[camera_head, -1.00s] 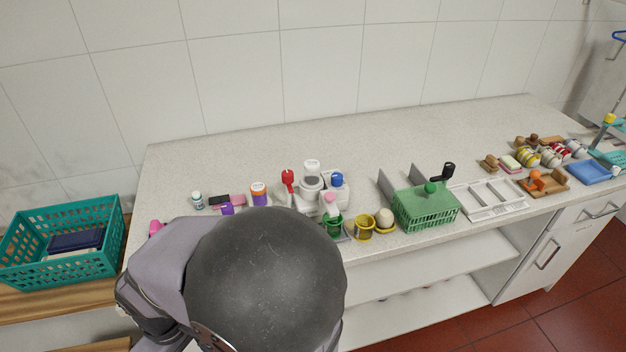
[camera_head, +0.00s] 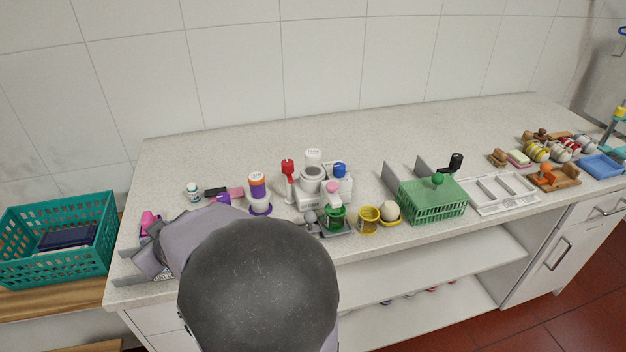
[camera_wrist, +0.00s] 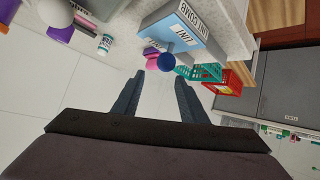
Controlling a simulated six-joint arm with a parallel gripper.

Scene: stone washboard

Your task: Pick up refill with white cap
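A small bottle with a white cap and a teal-marked label (camera_head: 193,192) stands at the left of the counter in the head view. It also shows at the upper left of the wrist view (camera_wrist: 105,43). An orange and purple container with a whitish top (camera_head: 257,186) stands to its right, and a white-topped bottle (camera_head: 313,158) stands farther right. I cannot tell which is the refill. My gripper (camera_wrist: 157,82) shows two dark fingers spread apart with nothing between them. It is apart from the bottle. In the head view my arm hides the fingers.
A pink item (camera_head: 149,222) lies near the counter's left end. A teal basket (camera_head: 60,240) stands left of the counter. The back of the counter (camera_head: 230,150) is clear.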

